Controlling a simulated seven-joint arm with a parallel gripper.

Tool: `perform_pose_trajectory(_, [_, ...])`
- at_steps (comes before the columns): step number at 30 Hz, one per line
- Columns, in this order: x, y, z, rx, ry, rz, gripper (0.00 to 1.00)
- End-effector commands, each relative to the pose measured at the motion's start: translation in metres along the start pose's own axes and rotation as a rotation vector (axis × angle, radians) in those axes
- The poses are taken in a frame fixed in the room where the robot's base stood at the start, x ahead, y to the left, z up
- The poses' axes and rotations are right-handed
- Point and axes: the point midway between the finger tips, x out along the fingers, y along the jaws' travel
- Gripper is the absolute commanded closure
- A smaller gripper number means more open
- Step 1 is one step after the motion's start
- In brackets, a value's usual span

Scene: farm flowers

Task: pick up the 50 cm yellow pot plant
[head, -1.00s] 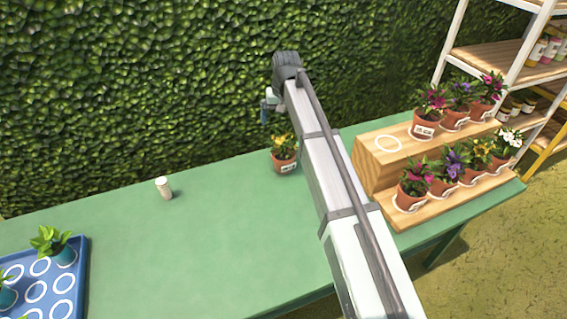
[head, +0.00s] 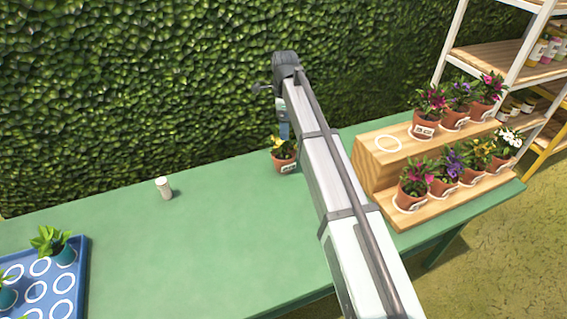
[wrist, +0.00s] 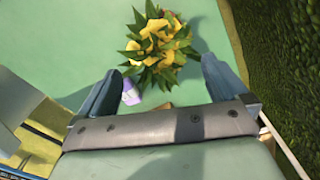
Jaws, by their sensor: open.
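The yellow pot plant (head: 285,158) stands upright on the green table, in a terracotta pot with a white label. Its writing is too small to read. In the wrist view the yellow flowers and green leaves (wrist: 158,42) show from above, just beyond my gripper and between the line of its fingers. My gripper (wrist: 160,78) is open, with one blue finger on each side. In the head view a finger (head: 284,130) shows just above the plant, and the rest is hidden behind my arm. I cannot tell if the fingers touch the leaves.
A stepped wooden stand (head: 372,170) with several potted flowers is at the right, with one bare ring on its upper step. A blue tray (head: 76,283) is at the lower left. A hedge rises behind the green table (head: 220,240).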

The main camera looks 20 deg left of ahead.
Motion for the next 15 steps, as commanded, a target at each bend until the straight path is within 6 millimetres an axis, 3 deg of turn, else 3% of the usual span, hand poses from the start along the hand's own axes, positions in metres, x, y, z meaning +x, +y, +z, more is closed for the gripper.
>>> perform_pose_trajectory(8, [0.004,0.001,0.0,0.16,0.0,0.002,0.0])
perform_pose_trajectory(15, [0.039,0.001,0.0,0.164,0.001,0.004,0.0])
